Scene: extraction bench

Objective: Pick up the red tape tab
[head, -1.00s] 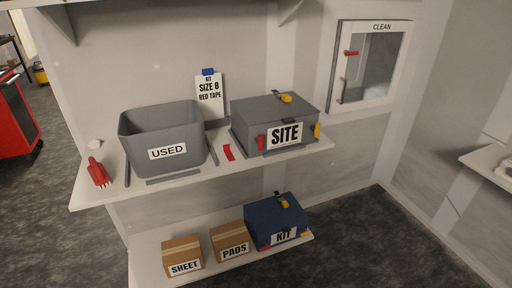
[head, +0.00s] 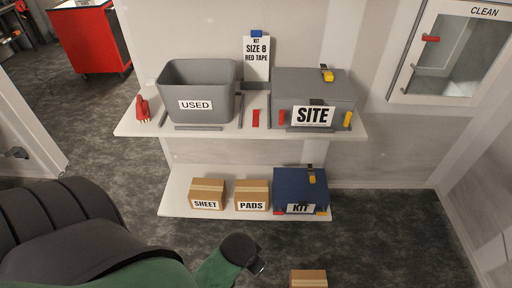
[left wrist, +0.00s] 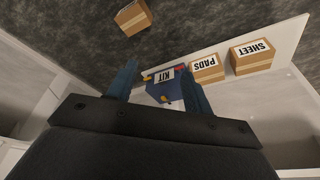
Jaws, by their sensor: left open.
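The red tape tab (head: 256,118) is a small red strip on the upper shelf, between the grey USED bin (head: 196,88) and the grey SITE box (head: 312,85). My left arm comes in from the lower left of the head view. Its gripper (head: 258,266) is low, in front of the lower shelf and well apart from the tab. The left wrist view shows its two blue fingers (left wrist: 161,72) spread with nothing between them, and the tab cannot be made out there. My right gripper is not in view.
The lower shelf (head: 180,191) holds the SHEET box (head: 208,192), PADS box (head: 252,193) and blue KIT box (head: 301,188). Another brown box (head: 309,279) is low at the front. A red object (head: 143,108) stands left of the bin. A sign (head: 256,58) stands behind the tab.

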